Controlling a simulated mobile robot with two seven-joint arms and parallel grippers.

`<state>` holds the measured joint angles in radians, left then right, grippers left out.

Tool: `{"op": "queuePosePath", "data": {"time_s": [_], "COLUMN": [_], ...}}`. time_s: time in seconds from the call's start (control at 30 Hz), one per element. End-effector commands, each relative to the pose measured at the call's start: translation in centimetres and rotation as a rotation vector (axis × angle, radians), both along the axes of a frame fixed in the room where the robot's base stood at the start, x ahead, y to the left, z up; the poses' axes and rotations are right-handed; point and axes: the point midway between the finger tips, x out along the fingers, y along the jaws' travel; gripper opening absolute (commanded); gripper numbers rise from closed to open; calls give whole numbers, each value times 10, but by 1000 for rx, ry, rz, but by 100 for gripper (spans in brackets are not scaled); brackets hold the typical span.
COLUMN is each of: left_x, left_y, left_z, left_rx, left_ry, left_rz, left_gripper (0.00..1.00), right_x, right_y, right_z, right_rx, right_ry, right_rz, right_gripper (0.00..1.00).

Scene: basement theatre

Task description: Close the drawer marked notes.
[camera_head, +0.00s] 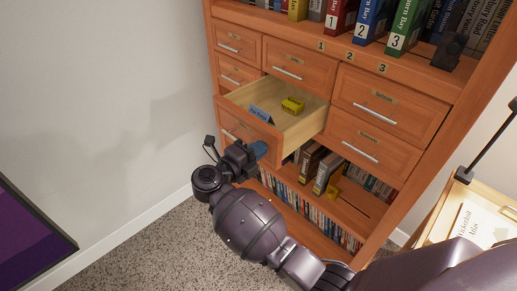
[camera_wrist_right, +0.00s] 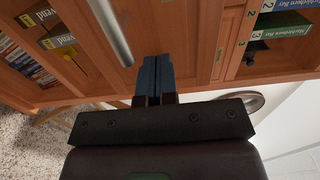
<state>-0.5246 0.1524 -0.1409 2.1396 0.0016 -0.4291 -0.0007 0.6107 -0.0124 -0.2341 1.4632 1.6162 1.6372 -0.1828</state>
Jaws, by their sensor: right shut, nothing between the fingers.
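One wooden drawer (camera_head: 290,135) stands pulled out from the cabinet in the head view. A blue card (camera_head: 260,114) and a yellow box (camera_head: 292,105) lie inside it. Its label is too small to read, so I cannot tell whether it says notes. My right gripper (camera_head: 260,149) is shut and empty, with blue fingertips close to the drawer's front, low on its right side. In the right wrist view the shut fingertips (camera_wrist_right: 154,68) point at wood fronts, beside a metal bar handle (camera_wrist_right: 108,28). Contact is unclear. My left gripper is not in view.
The other drawers of the wooden cabinet (camera_head: 340,62) appear shut. Numbered books (camera_head: 371,20) stand on the shelf above, and more books and cases (camera_head: 320,172) fill the shelves below. A side table (camera_head: 437,228) stands at right. Carpet (camera_head: 165,240) at left is clear.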

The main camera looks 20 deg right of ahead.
Motion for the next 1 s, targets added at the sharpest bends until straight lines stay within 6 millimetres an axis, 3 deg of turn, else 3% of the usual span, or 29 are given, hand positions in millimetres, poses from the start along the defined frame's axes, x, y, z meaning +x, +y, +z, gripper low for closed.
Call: {"op": "queuePosePath", "data": {"time_s": [0.27,0.8,1.0], "left_x": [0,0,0], "left_y": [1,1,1], "left_z": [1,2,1], "left_rx": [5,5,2], "left_ry": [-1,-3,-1], "left_rz": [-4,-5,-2], "left_gripper": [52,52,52], "right_x": [8,52,65], "right_y": [-23,-144,-178], "right_z": [0,0,0], "right_rx": [0,1,0], "right_ry": [1,0,0], "right_rz": [-3,-2,-1], "right_gripper": [0,0,0]}}
